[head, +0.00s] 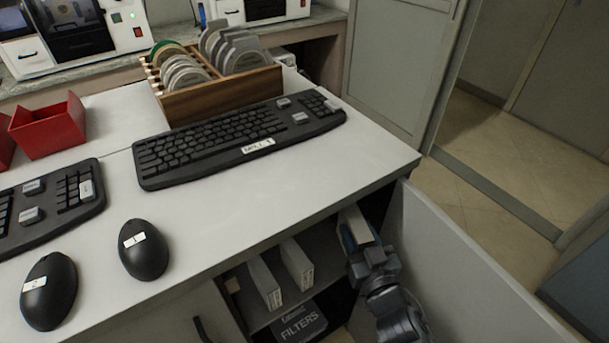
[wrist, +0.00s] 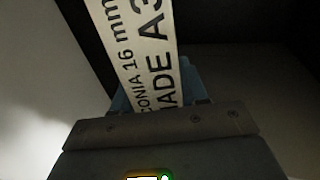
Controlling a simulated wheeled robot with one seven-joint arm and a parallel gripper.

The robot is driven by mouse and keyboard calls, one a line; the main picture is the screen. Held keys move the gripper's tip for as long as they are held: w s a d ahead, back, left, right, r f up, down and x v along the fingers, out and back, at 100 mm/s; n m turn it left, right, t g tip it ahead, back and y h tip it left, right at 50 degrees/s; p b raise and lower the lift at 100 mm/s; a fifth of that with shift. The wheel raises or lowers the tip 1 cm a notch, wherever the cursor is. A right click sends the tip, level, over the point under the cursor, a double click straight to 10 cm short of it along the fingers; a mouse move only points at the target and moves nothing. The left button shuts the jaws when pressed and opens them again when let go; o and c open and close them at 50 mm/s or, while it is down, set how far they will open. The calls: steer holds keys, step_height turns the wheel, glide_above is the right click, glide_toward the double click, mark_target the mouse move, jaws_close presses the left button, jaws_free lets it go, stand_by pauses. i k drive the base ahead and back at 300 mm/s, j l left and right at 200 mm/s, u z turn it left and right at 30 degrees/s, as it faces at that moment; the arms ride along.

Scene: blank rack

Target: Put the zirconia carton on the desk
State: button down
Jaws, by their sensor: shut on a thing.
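The zirconia carton (head: 355,222) is a slim pale box, held at the right end of the open cabinet under the desk. In the wrist view the zirconia carton (wrist: 135,50) shows printed text reading in part "CONIA 16 mm" and "ADE A3". My gripper (head: 365,250) is shut on the carton, and its blue fingers also show in the wrist view (wrist: 160,95). The carton stands tilted, near the cabinet's front opening, below the desk's edge. The desk (head: 260,200) is a white top above it. The carton's lower part is hidden by the gripper.
Two similar cartons (head: 265,284) (head: 297,263) stand on the cabinet shelf, with a dark filters box (head: 300,322) below. The open cabinet door (head: 450,270) is right of my arm. On the desk are keyboards (head: 240,140), two mice (head: 145,250), a red bin (head: 48,126) and a wooden disc rack (head: 220,92).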

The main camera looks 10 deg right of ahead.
mark_target(306, 174)
steer(key=l+u, duration=0.3)
steer(key=l, duration=0.35)
steer(key=k+l+u, duration=0.15)
steer(key=l+u, duration=0.2)
steer(key=l, duration=0.2)
steer(key=k+l+u, duration=0.25)
steer(key=k+l, duration=0.15)
steer(key=k, duration=1)
steer(key=k+z, duration=0.15)
steer(key=z, duration=0.15)
steer(key=i+j+z, duration=0.65)
steer(key=i+j, duration=0.1)
steer(key=j, duration=0.25)
steer(key=i+j+z, duration=0.1)
steer(key=j, duration=0.25)
